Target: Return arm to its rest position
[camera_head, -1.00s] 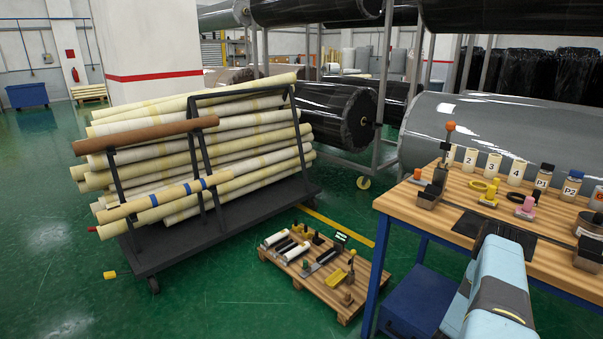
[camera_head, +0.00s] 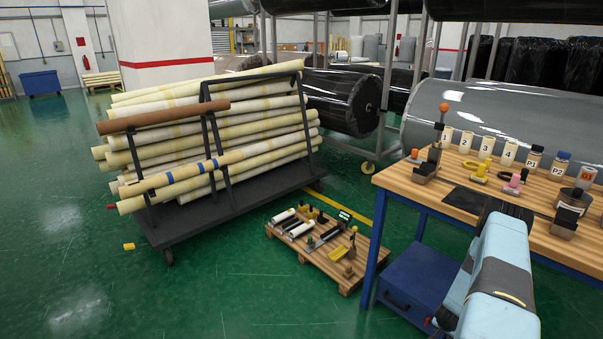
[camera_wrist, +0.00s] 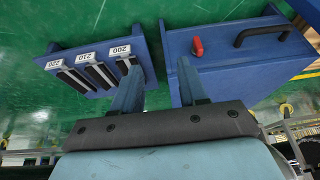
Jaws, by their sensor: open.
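My gripper (camera_wrist: 158,78) shows in the wrist view with its two blue-grey fingers apart and nothing between them. Its fingertips point towards the gap between a blue box (camera_wrist: 238,68) with a black handle and a blue rack (camera_wrist: 62,45) with several dark slots. I cannot tell whether they touch either one. In the head view my pale blue arm (camera_head: 497,275) is low at the right, in front of the wooden workbench (camera_head: 400,180). My gripper is hidden in that view.
A cart of long rolls (camera_head: 225,220) stands at the left. A low pallet (camera_head: 325,265) with small tools lies between cart and bench. A blue chest (camera_head: 415,275) is under the bench, close to my arm. Green floor (camera_head: 240,290) is clear at front left.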

